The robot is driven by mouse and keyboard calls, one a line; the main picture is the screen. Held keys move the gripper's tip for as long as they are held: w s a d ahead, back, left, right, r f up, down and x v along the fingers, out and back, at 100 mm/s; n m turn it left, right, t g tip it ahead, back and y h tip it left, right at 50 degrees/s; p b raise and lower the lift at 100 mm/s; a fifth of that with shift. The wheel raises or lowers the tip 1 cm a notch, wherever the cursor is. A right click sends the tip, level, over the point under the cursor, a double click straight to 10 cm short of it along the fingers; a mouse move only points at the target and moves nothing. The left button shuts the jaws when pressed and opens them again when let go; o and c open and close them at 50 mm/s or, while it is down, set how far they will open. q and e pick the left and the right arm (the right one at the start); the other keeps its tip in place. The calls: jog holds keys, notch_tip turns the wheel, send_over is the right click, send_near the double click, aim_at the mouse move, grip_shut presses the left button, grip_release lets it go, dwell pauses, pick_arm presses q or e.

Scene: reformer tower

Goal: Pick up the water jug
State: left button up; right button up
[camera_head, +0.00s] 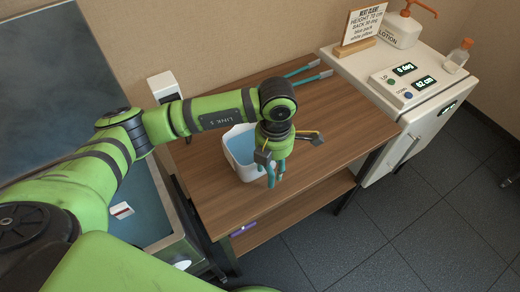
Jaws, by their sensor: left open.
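The water jug (244,169) is a white open-topped container with a light blue inside. It stands upright on the wooden bench, left of the bench's front edge. My left gripper (276,174) comes in from above, with its teal fingers pointing down at the jug's right side. It is open and holds nothing. The gripper and wrist cover the right part of the jug's rim, so I cannot tell whether a finger touches the wall. My right gripper is out of view.
A wooden bench (330,115) with a lower shelf has free room right of the jug. Teal rods (306,78) lie at its back. A white cabinet (385,75) with displays, a sign (362,25) and a lotion bottle (400,30) stands right. A steel basin (145,210) is left.

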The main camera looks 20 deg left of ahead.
aim_at(270, 176)
pick_arm(q)
jog(key=shift+s+f+p, duration=0.4)
jog(key=shift+s+p, duration=0.05)
jog(key=shift+s, duration=0.4)
notch_tip(270, 176, down, 2)
jog(key=shift+d+f+p, duration=0.1)
jog(key=shift+f+p, duration=0.15)
jog(key=shift+p, duration=0.5)
notch_tip(270, 176, down, 2)
jog(key=shift+w+f, duration=0.15)
jog(key=shift+f, duration=0.3)
grip_shut()
jog(key=shift+w+r, duration=0.1)
jog(key=shift+r, duration=0.05)
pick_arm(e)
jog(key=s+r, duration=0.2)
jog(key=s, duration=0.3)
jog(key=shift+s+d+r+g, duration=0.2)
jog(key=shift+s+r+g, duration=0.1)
